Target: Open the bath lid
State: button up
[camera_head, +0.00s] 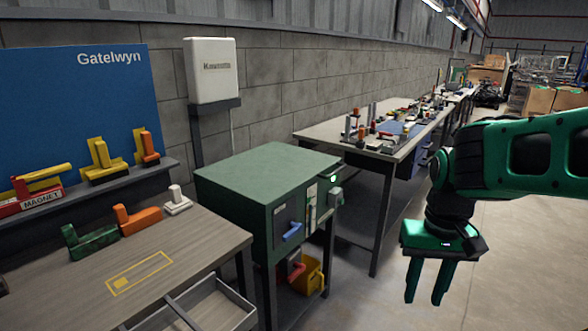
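My gripper (424,300) hangs at the right, pointing down, with its two green fingers apart and nothing between them. The green metal cabinet (270,174) stands left of it, with a flat closed top. Its front has a dark panel with a blue handle (292,232) and a small grey fitting (335,197) near the right top corner. My gripper is right of the cabinet and clear of it. I cannot tell for certain which part is the bath lid; no raised lid shows.
A workbench (200,240) with green, orange and white tools and an open drawer (215,305) is at the left. A red handle (297,272) and yellow bin (312,275) sit low under the cabinet. A cluttered long table (330,130) stands behind. The floor at right is clear.

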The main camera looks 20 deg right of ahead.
aim_at(263, 175)
jog(key=z, duration=0.2)
jog(key=i, duration=1.15)
jog(key=z, duration=0.6)
